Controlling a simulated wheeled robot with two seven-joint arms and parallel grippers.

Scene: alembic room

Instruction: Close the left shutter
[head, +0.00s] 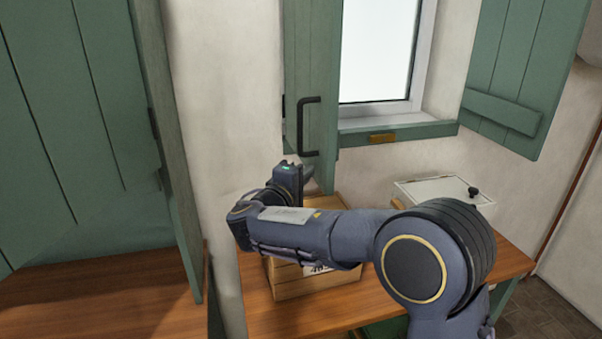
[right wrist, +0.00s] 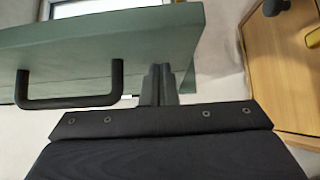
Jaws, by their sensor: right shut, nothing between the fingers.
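The left shutter (head: 318,80) is a green panel standing out from the wall at the left side of the window, partly covering it. Its black bar handle (head: 302,127) faces me. In the right wrist view the shutter (right wrist: 180,42) crosses the top, with the handle (right wrist: 70,101) at left. My right gripper (head: 288,168) is below the handle, near the shutter's lower edge. Its fingers (right wrist: 160,78) are shut and empty, to the right of the handle and close to the panel. I cannot tell whether they touch it. My left gripper is out of view.
The right shutter (head: 520,75) is swung open at the right. A green sill with a brass plate (head: 382,138) lies under the window. A wooden crate (head: 290,285) and a white box (head: 440,188) stand on the bench (head: 515,262). A green cupboard (head: 75,130) fills the left side.

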